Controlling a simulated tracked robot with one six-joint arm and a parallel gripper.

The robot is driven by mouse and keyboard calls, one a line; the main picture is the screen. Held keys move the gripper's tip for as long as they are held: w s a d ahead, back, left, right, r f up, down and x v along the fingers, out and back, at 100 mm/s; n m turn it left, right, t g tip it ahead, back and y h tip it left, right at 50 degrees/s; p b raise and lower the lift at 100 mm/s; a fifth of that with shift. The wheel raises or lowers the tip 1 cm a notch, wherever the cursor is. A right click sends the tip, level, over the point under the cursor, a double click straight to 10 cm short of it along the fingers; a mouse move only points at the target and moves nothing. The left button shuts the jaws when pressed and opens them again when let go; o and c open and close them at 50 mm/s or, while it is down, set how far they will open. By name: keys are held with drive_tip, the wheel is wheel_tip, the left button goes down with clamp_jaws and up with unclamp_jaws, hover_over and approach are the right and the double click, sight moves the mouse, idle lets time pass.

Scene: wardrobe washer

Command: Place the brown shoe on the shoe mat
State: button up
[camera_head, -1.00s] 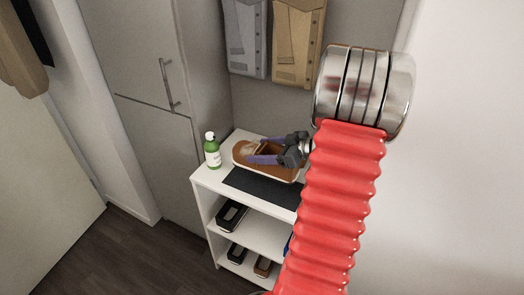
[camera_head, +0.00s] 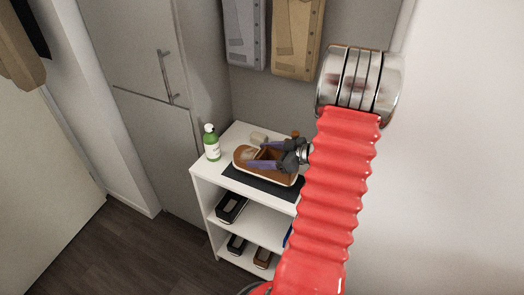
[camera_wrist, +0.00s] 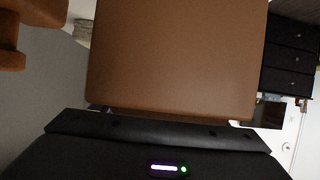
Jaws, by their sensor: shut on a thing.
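The brown shoe (camera_head: 240,156), with a pale sole edge, is at the top of the white shelf unit, over the back part of the black shoe mat (camera_head: 236,182). The front strip of the mat shows; the shoe covers the rest. I cannot tell whether the shoe touches the mat. My gripper (camera_head: 258,157), with purple fingers, is shut on the shoe from the right, around its opening. In the wrist view a large brown surface (camera_wrist: 175,55), likely the shoe, fills the middle and hides what lies beyond.
A green pump bottle (camera_head: 211,143) stands left of the shoe. A small beige object (camera_head: 258,138) lies behind it. Other shoes (camera_head: 231,208) sit on the lower shelves. A grey cabinet (camera_head: 150,100) is at left, and two garment-like panels (camera_head: 296,40) hang above.

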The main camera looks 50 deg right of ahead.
drive_tip(key=shift+f, duration=1)
drive_tip(key=shift+f, duration=0.25)
drive_tip(key=o, duration=1.9)
drive_tip(key=shift+r, duration=0.1)
wheel_tip(320, 180, up, 10)
drive_tip(key=shift+f, duration=0.15)
